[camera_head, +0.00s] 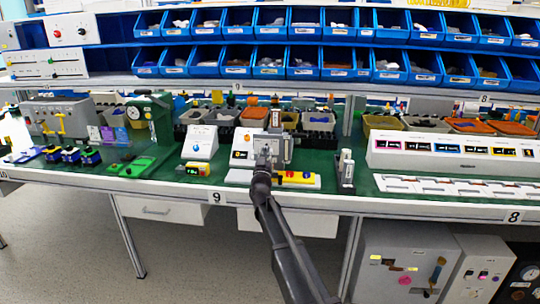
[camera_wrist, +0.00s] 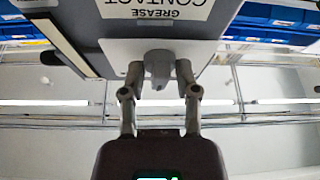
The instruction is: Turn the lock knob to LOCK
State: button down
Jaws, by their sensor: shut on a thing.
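In the wrist view the lock knob (camera_wrist: 158,62) is a small grey knob on a pale plate (camera_wrist: 118,52) fixed to a grey panel. My gripper (camera_wrist: 160,76) has its two fingers on either side of the knob, shut on it. In the head view my gripper (camera_head: 268,150) reaches to a light grey unit (camera_head: 286,148) on the green bench, and my arm hides part of it. The knob itself and any LOCK marking cannot be made out in the head view.
A white box with an orange display (camera_head: 240,154) stands close on the left of my gripper. A yellow button box (camera_head: 298,178) sits low on the right. A dark-and-white upright device (camera_head: 346,170) stands further right. Blue bins (camera_head: 270,65) line the shelves above.

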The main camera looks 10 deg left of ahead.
jog(key=m+h, duration=0.1)
jog(key=m, duration=0.1)
jog(key=m+h, duration=0.1)
jog(key=m, duration=0.2)
jog(key=m+h, duration=0.2)
jog(key=m, duration=0.1)
jog(key=shift+a+r+g+p, duration=0.15)
jog(key=shift+a+g+p, duration=0.15)
jog(key=shift+p, duration=0.1)
jog(key=m+h, duration=0.1)
jog(key=m, duration=0.2)
jog(key=m+g+h+p, duration=0.1)
jog(key=m, duration=0.2)
jog(key=shift+d+m+g+h, duration=0.1)
jog(key=shift+m+g+h, duration=0.2)
jog(key=shift+s, duration=0.1)
jog(key=c, duration=0.6)
grip_release()
jog(key=shift+c, duration=0.2)
jog(key=shift+s, duration=0.1)
